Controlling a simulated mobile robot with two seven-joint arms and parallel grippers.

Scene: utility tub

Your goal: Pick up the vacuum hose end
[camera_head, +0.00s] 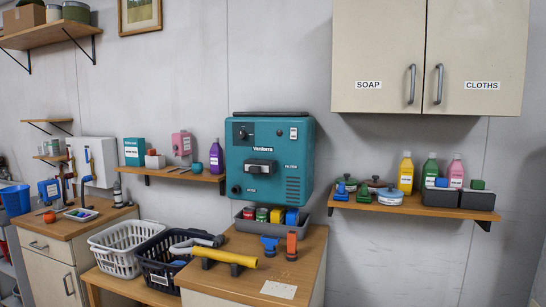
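On the right wooden counter a yellow tube (226,257) lies on dark supports near the left edge. Behind it a grey curved hose-like piece (190,244) with a dark end reaches over the black basket (154,277). I cannot tell for certain which of these is the vacuum hose end. A teal machine (270,160) with a switch, a dark handle and vents is on the wall behind the counter. Neither of my grippers shows in this view.
A grey bin (245,225) with colourful items stands below the machine. A blue tool (269,245) and an orange tool (291,246) stand on the counter (300,268). A white basket (117,262) is at left.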

